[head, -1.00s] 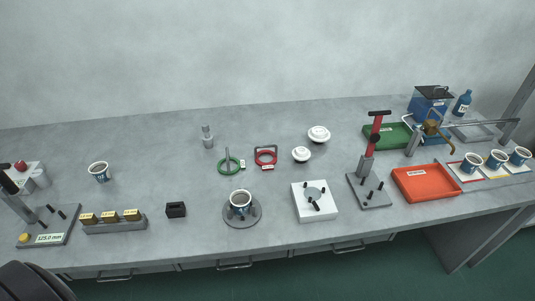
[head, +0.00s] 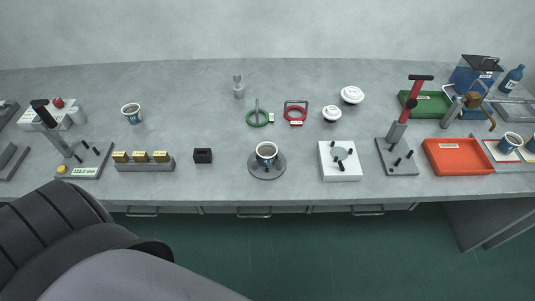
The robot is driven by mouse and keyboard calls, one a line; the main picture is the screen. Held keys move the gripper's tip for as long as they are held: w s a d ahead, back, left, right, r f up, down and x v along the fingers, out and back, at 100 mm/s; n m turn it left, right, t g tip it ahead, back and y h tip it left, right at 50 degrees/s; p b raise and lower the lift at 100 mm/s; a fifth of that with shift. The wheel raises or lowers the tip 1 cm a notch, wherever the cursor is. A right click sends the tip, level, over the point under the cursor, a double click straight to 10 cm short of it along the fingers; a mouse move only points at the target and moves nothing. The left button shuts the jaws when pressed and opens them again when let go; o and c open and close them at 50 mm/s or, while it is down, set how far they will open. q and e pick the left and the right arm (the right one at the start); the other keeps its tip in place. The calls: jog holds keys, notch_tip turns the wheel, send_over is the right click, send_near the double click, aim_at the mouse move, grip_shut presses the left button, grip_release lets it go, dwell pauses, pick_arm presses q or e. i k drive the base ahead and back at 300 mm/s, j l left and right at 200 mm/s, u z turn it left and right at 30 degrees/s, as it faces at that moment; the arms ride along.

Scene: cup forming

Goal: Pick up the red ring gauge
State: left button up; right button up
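The red ring gauge (head: 289,115) lies on the bench right of the middle. It has a dark frame-shaped handle standing behind it and a small white-and-red tag at its front. A similar green ring gauge (head: 248,120) with an upright handle lies just to its left. Nothing touches the red ring. A dark part of my own body fills the lower left of the head view, well apart from the ring. Neither of my grippers shows.
A cup on a round stand (head: 281,165) and a white fixture (head: 328,172) stand in front of the rings. White lids (head: 352,95) are to the right, a grey metal piece (head: 239,90) to the left. An orange tray (head: 434,164) is farther right. Green floor lies before the bench.

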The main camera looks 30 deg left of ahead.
aim_at(293, 121)
jog(key=i+l+u, duration=0.45)
jog(key=u, duration=0.25)
jog(key=i+l+u, duration=0.15)
jog(key=l+u, duration=0.2)
jog(key=l, duration=0.1)
